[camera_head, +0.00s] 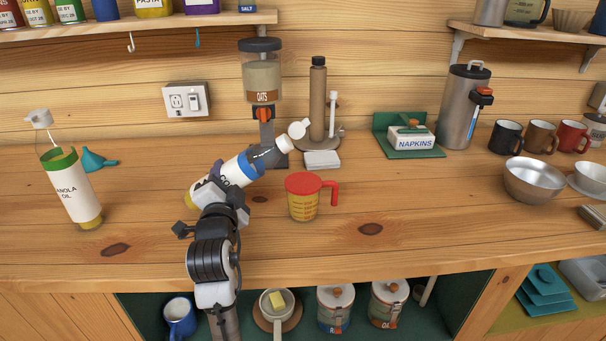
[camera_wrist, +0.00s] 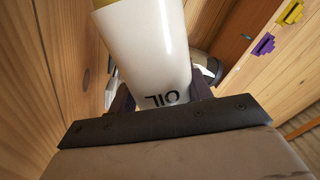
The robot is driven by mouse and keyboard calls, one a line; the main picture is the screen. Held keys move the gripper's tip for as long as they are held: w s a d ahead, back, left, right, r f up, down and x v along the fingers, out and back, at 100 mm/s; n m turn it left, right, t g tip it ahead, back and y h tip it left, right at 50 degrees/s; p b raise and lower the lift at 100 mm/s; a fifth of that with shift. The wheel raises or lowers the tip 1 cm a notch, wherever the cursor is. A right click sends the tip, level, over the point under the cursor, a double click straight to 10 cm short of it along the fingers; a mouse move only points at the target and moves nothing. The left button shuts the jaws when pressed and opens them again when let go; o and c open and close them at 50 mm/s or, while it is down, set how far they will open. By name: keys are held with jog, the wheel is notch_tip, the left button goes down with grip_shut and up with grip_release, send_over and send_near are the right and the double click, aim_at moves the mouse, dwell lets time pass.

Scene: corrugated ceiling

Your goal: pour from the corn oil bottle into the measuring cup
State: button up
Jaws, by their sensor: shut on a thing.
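The corn oil bottle (camera_head: 243,170) has a white and blue label and is tilted, its white-capped neck up and to the right. My gripper (camera_head: 225,195) is shut on it; the wrist view shows the white label with "OIL" (camera_wrist: 160,99) between the fingers (camera_wrist: 162,95). The bottle is held above the counter, its neck near and above the left side of the measuring cup. The measuring cup (camera_head: 303,204) is yellow with a red rim and red handle to the right, and stands upright on the counter. Its inside is hard to make out, and no stream shows.
A canola oil bottle (camera_head: 70,186) and teal funnel (camera_head: 97,160) stand at left. Behind the cup are an oats dispenser (camera_head: 262,80), a brown holder (camera_head: 317,105) and a small white block (camera_head: 322,159). Right of the cup the counter is clear; a metal bowl (camera_head: 533,181) stands farther right.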

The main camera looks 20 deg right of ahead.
aim_at(253, 176)
jog(key=n+p, duration=0.1)
jog(key=d+r+n+p, duration=0.1)
jog(key=s+d+r+n+p, duration=0.1)
jog(key=shift+d+r, duration=0.2)
jog(key=shift+r, duration=0.05)
jog(key=shift+d+r+n+y+p, duration=0.25)
jog(key=shift+n+y+p, duration=0.05)
jog(key=shift+n+p, duration=0.8)
jog(key=n+p, duration=0.1)
jog(key=d+n+p, duration=0.1)
jog(key=n+p, duration=0.1)
jog(key=n, duration=0.1)
jog(key=shift+s+d+r, duration=0.15)
jog(key=shift+s+d, duration=0.1)
jog(key=shift+s, duration=0.05)
jog(key=shift+s+d+f+n+g+p, duration=0.15)
jog(key=shift+d+n+p, duration=0.1)
jog(key=shift+n, duration=0.3)
jog(key=shift+d+f+n+g+p, duration=0.1)
jog(key=shift+d+n+g+p, duration=0.1)
jog(key=shift+n, duration=0.35)
